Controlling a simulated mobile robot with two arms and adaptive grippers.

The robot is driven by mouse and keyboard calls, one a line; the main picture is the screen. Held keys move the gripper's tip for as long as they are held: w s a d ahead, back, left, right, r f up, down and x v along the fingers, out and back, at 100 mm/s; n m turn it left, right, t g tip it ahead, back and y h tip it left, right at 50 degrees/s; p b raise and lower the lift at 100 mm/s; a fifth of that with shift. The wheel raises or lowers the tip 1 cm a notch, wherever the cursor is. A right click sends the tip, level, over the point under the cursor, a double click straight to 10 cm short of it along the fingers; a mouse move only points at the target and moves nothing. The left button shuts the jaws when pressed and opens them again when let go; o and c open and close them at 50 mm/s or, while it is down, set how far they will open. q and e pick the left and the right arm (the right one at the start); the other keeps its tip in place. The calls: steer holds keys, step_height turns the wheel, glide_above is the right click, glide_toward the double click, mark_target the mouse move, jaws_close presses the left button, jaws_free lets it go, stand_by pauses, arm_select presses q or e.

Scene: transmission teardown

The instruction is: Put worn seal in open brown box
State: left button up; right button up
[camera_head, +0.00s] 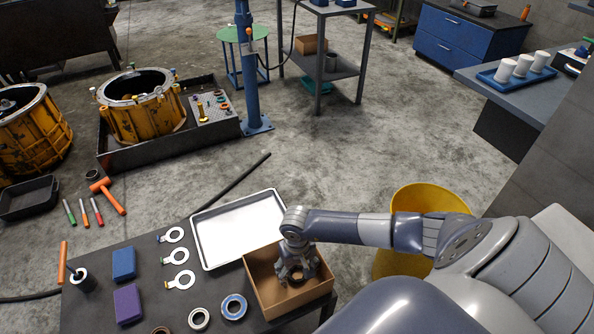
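The open brown box (262,289) stands at the right end of the dark table in front of me. My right gripper (297,273) points down into the box from above. A small dark brownish ring (297,279), which looks like the worn seal, shows at its fingertips, inside the box outline. I cannot tell whether the fingers grip the ring or whether it rests on the box floor. My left gripper is not in view.
A white tray (240,229) lies behind the box. Left of it are white tabbed rings (178,256), bearing-like rings (233,307), and blue (123,263) and purple (128,304) blocks. A yellow bin (420,199) stands on the floor behind my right arm.

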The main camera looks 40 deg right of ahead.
steer(key=shift+r, duration=0.35)
step_height(320, 180, up, 12)
steer(key=shift+f, duration=0.2)
steer(key=shift+r, duration=0.1)
stand_by(0.5)
